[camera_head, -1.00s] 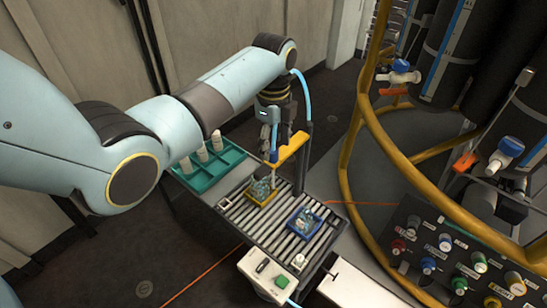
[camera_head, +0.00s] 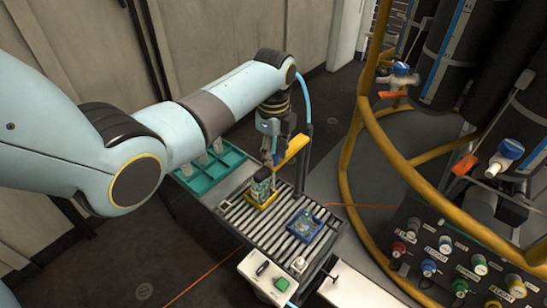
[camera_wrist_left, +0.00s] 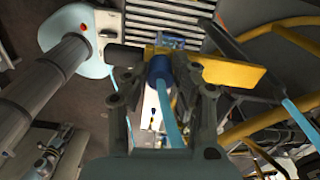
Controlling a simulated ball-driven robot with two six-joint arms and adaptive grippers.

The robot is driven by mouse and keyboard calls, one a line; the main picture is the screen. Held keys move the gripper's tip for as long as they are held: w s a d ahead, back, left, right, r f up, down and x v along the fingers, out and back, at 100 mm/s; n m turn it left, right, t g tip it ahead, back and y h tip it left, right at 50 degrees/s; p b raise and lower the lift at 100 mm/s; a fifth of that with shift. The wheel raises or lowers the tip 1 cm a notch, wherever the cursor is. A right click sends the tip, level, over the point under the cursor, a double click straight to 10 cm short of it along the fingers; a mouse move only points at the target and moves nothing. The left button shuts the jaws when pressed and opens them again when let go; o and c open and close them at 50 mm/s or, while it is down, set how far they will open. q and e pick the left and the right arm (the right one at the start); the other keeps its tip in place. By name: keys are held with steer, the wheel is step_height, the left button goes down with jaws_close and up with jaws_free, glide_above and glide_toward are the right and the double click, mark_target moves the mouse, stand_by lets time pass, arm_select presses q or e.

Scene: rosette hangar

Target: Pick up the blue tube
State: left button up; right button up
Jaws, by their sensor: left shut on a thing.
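The blue tube (camera_wrist_left: 171,125) shows in the left wrist view as a light blue hose with a dark blue collar. It lies between the fingers of my left gripper (camera_wrist_left: 160,78), which is shut on it. In the head view my left gripper (camera_head: 269,156) is low over the conveyor, beside a yellow bar (camera_head: 293,150). The gripper hides most of the tube there. Below it is a yellow-framed tray (camera_head: 261,201) with a greenish board in it that looks tilted up. My right gripper is not in view.
A blue-framed tray (camera_head: 305,226) lies on the roller conveyor (camera_head: 275,225). A teal rack (camera_head: 208,182) with pale bottles stands behind it. A yellow rail (camera_head: 350,140) curves on the right, by a knob panel (camera_head: 455,260). A control box (camera_head: 267,278) is in front.

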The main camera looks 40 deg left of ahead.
arm_select(q)
steer(key=shift+r, duration=0.1)
step_height(320, 180, up, 18)
steer(key=p, duration=0.1)
steer(key=shift+p, duration=0.4)
